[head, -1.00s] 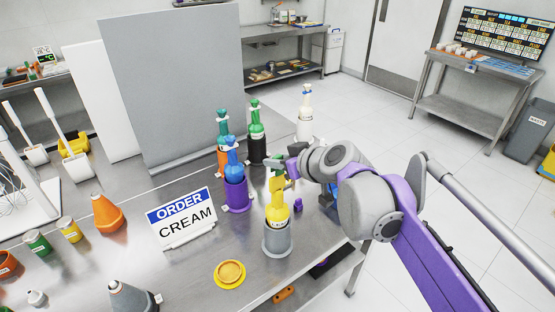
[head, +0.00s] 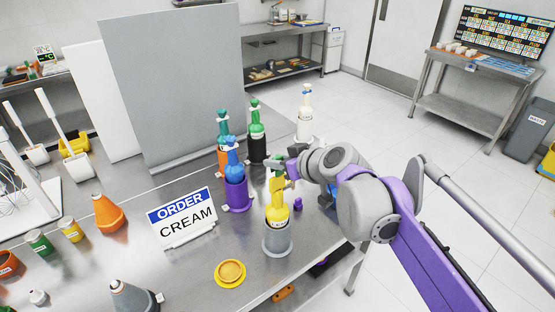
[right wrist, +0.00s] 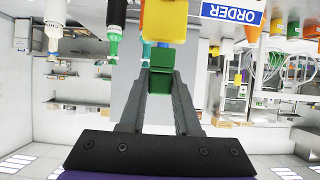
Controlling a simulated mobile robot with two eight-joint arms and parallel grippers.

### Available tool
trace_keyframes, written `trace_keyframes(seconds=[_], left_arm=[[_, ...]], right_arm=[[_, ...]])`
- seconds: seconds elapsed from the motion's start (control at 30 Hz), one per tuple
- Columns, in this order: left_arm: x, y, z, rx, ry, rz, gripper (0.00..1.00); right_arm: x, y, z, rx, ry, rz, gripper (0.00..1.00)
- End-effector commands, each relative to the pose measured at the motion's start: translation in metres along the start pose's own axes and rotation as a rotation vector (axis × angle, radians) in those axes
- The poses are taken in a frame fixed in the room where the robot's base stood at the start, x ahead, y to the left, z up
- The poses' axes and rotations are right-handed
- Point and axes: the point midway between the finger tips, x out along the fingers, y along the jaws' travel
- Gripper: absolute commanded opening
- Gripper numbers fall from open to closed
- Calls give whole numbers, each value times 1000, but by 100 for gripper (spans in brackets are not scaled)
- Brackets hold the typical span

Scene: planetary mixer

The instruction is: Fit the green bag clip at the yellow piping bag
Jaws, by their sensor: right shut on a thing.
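The yellow piping bag (head: 277,212) stands upright, nozzle end down, in a grey holder (head: 277,239) near the table's front edge. My right gripper (right wrist: 161,88) is shut on the green bag clip (right wrist: 161,68) and holds it between its fingertips. In the head view, my right gripper (head: 277,164) is just behind the bag's top, and the clip is mostly hidden. My left gripper is not in view.
Purple (head: 236,196), black (head: 257,150) and orange holders with clipped bags stand behind. A white bag (head: 305,117) is farther back. The order sign (head: 182,217) stands left, and a yellow dish (head: 230,273) lies in front. A small purple piece (head: 298,203) lies right of the bag.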

Motion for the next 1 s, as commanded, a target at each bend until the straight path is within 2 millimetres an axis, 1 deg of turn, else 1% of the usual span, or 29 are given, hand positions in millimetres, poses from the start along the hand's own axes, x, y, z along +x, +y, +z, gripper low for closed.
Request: trace_keyframes(seconds=[0.13, 0.47, 1.0], left_arm=[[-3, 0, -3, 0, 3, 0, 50], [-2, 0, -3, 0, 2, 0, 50], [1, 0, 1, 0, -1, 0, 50]], right_arm=[[-1, 0, -1, -1, 1, 0, 0], [0, 0, 0, 0, 0, 0, 0], [6, 0, 11, 0, 0, 0, 0]])
